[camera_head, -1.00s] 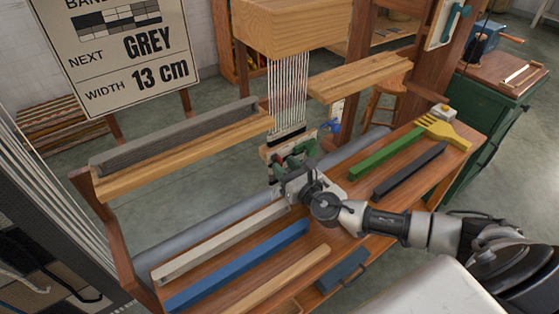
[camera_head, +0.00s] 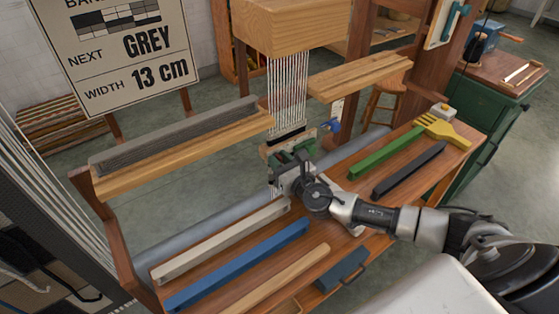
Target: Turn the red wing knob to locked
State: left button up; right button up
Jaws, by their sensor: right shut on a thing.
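My right gripper (camera_head: 284,172) reaches in from the right to the small fitting below the hanging white warp threads. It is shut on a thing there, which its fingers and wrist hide. No red shows clearly at that spot, so I cannot see the red wing knob or which way its wings point. Green parts (camera_head: 304,150) show around the gripper's fingers, under a pale wooden bar (camera_head: 274,147). A blue knob (camera_head: 331,125) sits to the right of the fitting, apart from the gripper. My left gripper is not in view.
White, blue (camera_head: 240,265) and wooden bars lie on the bench left of my arm. A green bar (camera_head: 385,155), a dark bar (camera_head: 410,170) and a yellow comb (camera_head: 442,130) lie to its right. A sign (camera_head: 115,50) stands at the back left.

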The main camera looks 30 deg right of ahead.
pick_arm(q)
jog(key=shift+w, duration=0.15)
pick_arm(e)
jog(key=shift+f, duration=0.1)
jog(key=m+b, duration=0.2)
jog(key=m, duration=0.4)
jog(key=shift+d+m+b, duration=0.1)
jog(key=shift+m+b, duration=0.2)
jog(key=shift+m, duration=1.3)
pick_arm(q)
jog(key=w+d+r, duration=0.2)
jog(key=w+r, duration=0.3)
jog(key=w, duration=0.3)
pick_arm(e)
jog(key=shift+m, duration=0.9)
jog(key=m, duration=0.3)
jog(key=shift+d+m, duration=0.1)
jog(key=shift+m, duration=0.2)
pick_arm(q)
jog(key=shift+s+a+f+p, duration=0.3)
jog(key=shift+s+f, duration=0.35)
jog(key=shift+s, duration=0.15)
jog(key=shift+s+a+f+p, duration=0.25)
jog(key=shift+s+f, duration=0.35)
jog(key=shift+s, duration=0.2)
pick_arm(e)
jog(key=shift+f+m, duration=0.1)
jog(key=shift+m, duration=1.5)
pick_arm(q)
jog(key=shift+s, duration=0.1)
